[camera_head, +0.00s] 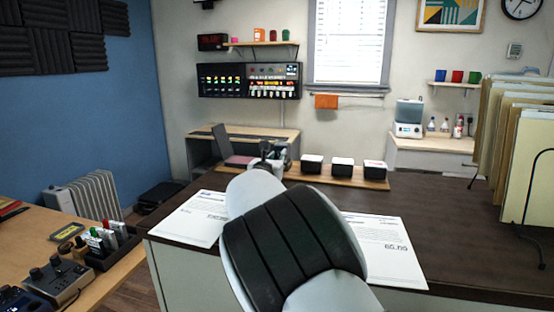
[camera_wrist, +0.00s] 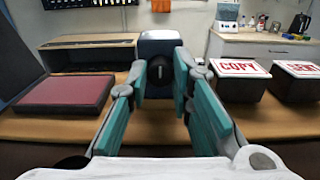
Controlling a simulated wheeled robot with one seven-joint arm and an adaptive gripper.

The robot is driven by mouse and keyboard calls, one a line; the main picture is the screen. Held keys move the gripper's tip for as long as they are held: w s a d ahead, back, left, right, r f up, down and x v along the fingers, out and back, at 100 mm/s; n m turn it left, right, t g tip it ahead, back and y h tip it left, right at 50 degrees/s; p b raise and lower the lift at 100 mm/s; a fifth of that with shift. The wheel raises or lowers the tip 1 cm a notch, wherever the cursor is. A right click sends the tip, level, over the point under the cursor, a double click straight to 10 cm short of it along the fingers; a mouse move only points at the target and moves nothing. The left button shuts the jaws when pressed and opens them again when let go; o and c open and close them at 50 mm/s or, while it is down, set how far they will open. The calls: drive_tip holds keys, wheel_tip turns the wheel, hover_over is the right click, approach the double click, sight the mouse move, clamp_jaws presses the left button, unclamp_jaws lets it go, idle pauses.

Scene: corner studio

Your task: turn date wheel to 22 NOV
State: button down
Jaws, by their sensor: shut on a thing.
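The date stamp (camera_wrist: 160,44) is a dark blue block in the upper middle of the wrist view. The date wheel (camera_wrist: 158,68) is a round black knob with a pale mark on its near face. My gripper (camera_wrist: 161,78) has its teal-padded fingers on either side of this knob and is shut on it. In the head view my gripper (camera_head: 268,155) is small, at the stamp, and my arm hides much of that spot. No date text is readable in either view.
Right of the stamp stand black stamps with white tops, one reading COPY (camera_wrist: 238,68). A red ink pad (camera_wrist: 66,93) lies left on the wooden board (camera_head: 296,177). Printed papers (camera_head: 192,219) (camera_head: 388,249) lie on the dark desk. Upright folders (camera_head: 522,150) stand at right.

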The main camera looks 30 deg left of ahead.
drive_tip(key=m+b, duration=0.1)
drive_tip(key=b, duration=0.1)
drive_tip(key=m+b, duration=0.2)
drive_tip(key=b, duration=0.1)
drive_tip(key=m+b, duration=0.2)
drive_tip(key=b, duration=0.1)
drive_tip(key=shift+f, duration=0.3)
drive_tip(key=m+b, duration=0.2)
drive_tip(key=b, duration=0.2)
drive_tip(key=shift+d+r+m, duration=0.1)
drive_tip(key=shift+r+m, duration=0.05)
drive_tip(key=shift+m, duration=0.15)
drive_tip(key=c, duration=1.4)
unclamp_jaws()
drive_tip(key=shift+v, duration=3.75)
